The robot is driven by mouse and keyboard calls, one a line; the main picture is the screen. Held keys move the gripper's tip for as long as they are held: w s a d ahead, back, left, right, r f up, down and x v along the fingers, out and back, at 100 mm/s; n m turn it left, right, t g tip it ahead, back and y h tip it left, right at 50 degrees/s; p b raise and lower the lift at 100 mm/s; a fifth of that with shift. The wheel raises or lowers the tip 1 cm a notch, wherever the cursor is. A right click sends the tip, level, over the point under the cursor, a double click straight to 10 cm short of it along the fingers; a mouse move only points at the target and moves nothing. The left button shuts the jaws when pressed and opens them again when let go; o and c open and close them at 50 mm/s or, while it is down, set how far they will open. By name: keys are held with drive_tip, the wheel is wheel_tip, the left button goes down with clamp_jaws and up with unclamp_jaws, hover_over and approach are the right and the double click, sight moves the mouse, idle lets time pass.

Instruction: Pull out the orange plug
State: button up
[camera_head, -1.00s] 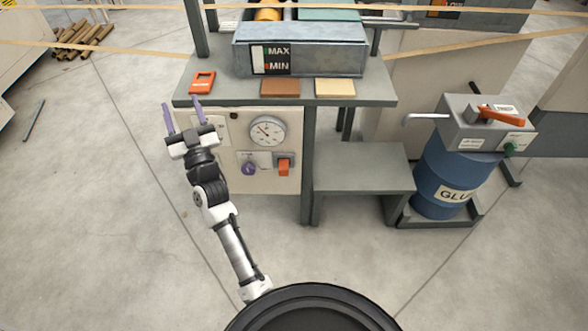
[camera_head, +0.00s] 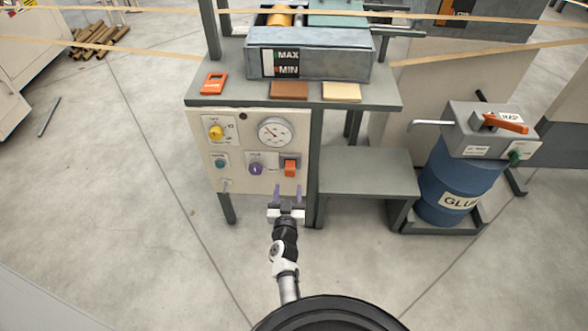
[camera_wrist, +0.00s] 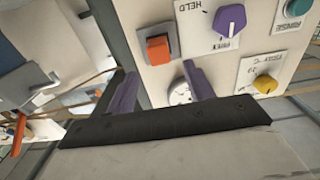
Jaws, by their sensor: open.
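The orange plug (camera_head: 290,167) sits in a grey socket on the cream front panel (camera_head: 262,184), right of a purple knob (camera_head: 255,169) and below a round gauge (camera_head: 274,132). My gripper (camera_head: 288,189) is open and empty, its two purple fingers pointing up at the panel just below the plug in the head view. In the wrist view the plug (camera_wrist: 158,48) shows beyond the fingertips, roughly between the two fingers of my gripper (camera_wrist: 159,70). The fingers appear apart from the plug. The gap in depth is hard to judge.
A yellow knob (camera_head: 215,131) and a teal button (camera_head: 220,161) are on the panel's left. A grey step (camera_head: 366,172) and a blue glue drum (camera_head: 456,185) stand to the right.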

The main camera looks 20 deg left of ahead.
sight(289, 174)
idle(0.4)
drive_tip(key=shift+b+x, duration=0.85)
drive_tip(key=shift+x, duration=3.65)
drive_tip(key=shift+p, duration=0.3)
drive_tip(key=shift+f, duration=0.1)
clamp_jaws()
drive_tip(key=shift+p+v, duration=1.2)
drive_tip(key=shift+v, duration=1.85)
